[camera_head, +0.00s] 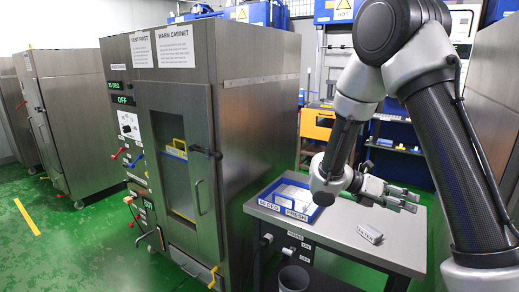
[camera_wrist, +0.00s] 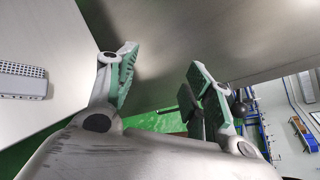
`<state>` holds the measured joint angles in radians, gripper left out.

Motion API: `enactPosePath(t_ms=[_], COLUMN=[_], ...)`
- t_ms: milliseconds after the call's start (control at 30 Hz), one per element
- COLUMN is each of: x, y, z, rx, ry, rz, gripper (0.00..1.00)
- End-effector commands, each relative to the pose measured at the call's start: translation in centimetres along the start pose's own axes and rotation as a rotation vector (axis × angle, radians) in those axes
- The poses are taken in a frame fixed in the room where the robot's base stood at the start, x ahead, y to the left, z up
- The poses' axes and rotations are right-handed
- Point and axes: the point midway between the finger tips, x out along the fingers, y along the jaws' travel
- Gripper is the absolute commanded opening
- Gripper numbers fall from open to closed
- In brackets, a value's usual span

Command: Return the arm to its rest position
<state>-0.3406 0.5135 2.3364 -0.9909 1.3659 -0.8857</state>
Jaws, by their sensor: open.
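My arm reaches in from the right in the head view, bent at the elbow, with my gripper (camera_head: 402,198) over the right part of a grey table (camera_head: 345,240). In the wrist view my gripper (camera_wrist: 160,85) has its two fingers spread apart, with nothing between them. A small metal block labelled FILTER (camera_head: 369,233) lies on the table below and left of the fingertips. A slotted grey object at the left edge of the wrist view (camera_wrist: 22,80) looks like this same block. My gripper does not touch it.
A grey bin (camera_head: 293,278) is below the table's front. Blue equipment and an orange box (camera_head: 317,124) stand behind. Green floor is open at left.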

Motion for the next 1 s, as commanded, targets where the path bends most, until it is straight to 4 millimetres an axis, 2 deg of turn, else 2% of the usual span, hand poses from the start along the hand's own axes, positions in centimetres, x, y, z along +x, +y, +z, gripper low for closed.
enactPosePath(t_ms=[33,200,367,500,733,900,1000], x=[0.3,0.9,0.5,-0.7,-3.5,-4.8,-5.1], y=[-2.3,-9.1,-14.4,-18.1,-22.1,-23.3,-23.5], z=[0.9,1.5,0.8,-0.1,-1.2,-1.4,-1.4], rx=[0.126,0.565,0.971,1.309,1.739,1.878,1.904], ry=[0.085,0.386,0.68,0.948,1.364,1.537,1.572], rz=[0.002,-0.013,-0.045,-0.086,-0.168,-0.21,-0.219], gripper=[0.51,0.51,0.51,0.51,0.51,0.51,0.51])
